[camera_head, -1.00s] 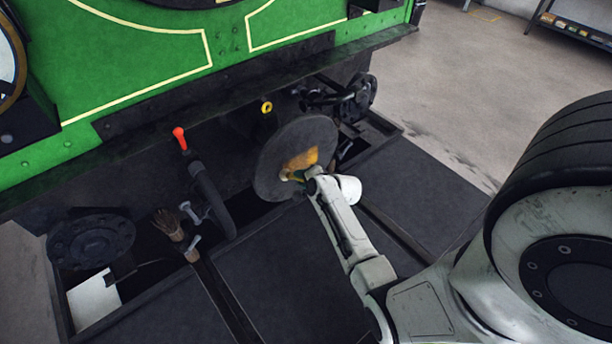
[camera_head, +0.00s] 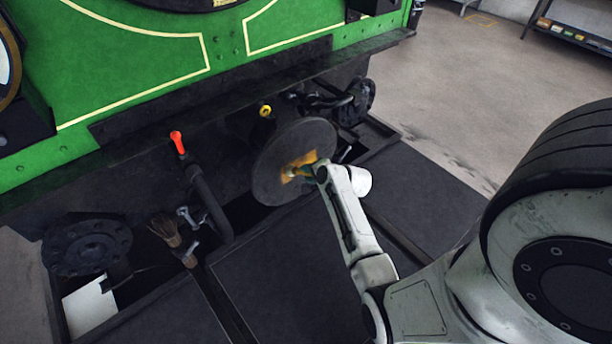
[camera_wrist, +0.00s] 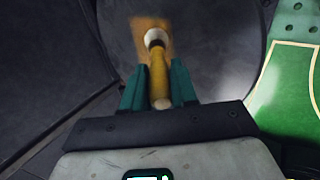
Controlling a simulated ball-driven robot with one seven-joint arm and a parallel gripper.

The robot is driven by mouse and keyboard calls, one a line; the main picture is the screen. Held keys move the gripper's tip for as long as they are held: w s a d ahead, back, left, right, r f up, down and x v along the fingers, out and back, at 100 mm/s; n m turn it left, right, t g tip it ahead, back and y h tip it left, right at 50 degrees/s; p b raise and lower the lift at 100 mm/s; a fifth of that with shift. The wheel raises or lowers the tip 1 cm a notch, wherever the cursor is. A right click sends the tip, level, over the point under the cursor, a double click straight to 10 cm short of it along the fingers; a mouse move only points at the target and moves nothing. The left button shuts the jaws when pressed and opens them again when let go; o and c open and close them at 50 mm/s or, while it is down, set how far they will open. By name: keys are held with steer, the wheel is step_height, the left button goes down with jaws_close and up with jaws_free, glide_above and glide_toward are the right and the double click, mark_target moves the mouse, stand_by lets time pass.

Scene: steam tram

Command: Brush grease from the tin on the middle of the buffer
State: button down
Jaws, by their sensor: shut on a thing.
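The buffer (camera_head: 268,178) is a large dark round disc below the green front of the tram. A yellow-orange grease patch (camera_head: 297,163) lies around its middle. My gripper (camera_head: 308,171) is in front of the disc, its green fingers shut on a brush. In the wrist view, the brush's yellow handle (camera_wrist: 159,75) stands between the fingers and points at the disc. Its pale head (camera_wrist: 155,37) is over the orange patch and appears to touch it; the exact contact is blurred. I cannot make out the grease tin in either view.
A red-topped bent pipe (camera_head: 205,195) hangs left of the buffer. A second brush (camera_head: 164,229) and a wrench (camera_head: 187,215) are at the pit's left part. A white sheet (camera_head: 89,306) lies lower left. Dark floor plates (camera_head: 290,270) lie in front; a shelf (camera_head: 575,35) stands far right.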

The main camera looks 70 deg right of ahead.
steer(key=shift+s+d+r+b, duration=0.5)
steer(key=shift+s+d+b, duration=0.45)
steer(key=shift+s+d, duration=1.4)
steer(key=shift+s+d+r+b, duration=0.5)
steer(key=shift+s+d+b, duration=0.55)
steer(key=shift+d, duration=2.35)
steer(key=w+a+p, duration=0.2)
steer(key=w+a, duration=0.2)
steer(key=a, duration=0.3)
steer(key=w+a+p, duration=0.3)
steer(key=w+a, duration=0.1)
steer(key=a, duration=0.3)
steer(key=shift+w+a, duration=0.2)
steer(key=shift+w, duration=0.05)
steer(key=s+a, duration=0.3)
steer(key=s, duration=0.2)
steer(key=shift+s+a, duration=0.1)
steer(key=shift+s, duration=0.1)
